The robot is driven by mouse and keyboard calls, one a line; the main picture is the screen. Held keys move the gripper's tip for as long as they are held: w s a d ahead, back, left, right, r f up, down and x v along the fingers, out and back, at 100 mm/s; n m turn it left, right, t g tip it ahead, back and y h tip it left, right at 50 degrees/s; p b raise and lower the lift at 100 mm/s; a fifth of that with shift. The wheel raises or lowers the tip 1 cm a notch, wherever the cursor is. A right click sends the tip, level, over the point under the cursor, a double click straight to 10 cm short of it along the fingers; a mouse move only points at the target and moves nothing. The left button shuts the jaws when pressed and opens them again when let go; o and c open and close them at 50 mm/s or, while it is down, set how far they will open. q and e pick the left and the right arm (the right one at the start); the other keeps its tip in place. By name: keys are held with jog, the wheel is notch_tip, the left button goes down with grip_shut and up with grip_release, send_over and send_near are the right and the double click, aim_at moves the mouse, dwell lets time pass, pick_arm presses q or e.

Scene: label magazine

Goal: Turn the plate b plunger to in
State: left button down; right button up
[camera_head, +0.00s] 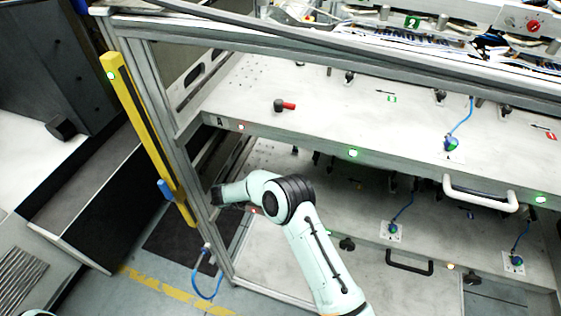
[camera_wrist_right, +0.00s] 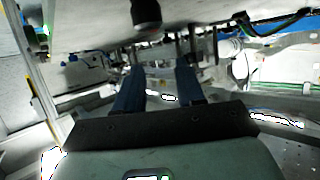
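The upper plate (camera_head: 330,110) carries a black plunger with a red handle (camera_head: 287,106) near its left front. The lower plate (camera_head: 437,228) lies beneath it; I cannot read which is plate b. A small red patch (camera_head: 253,209) shows just below my right forearm at the lower plate's left end, mostly hidden. My right gripper (camera_head: 216,197) is at that left end, next to the frame post. In the right wrist view its two dark fingers (camera_wrist_right: 160,85) are apart with nothing visible between them. A dark cylinder (camera_wrist_right: 146,15) hangs above them. My left gripper is not in view.
A yellow post (camera_head: 150,135) with a blue piece stands left of the grey frame. A white handle (camera_head: 480,195) and a black handle (camera_head: 409,264) stick out from the plate fronts. Blue cables hang at right. The gap between the plates is narrow.

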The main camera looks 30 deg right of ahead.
notch_tip(320, 180, up, 16)
jog(key=shift+p, duration=0.35)
jog(key=shift+d+f, duration=0.1)
jog(key=shift+f, duration=0.15)
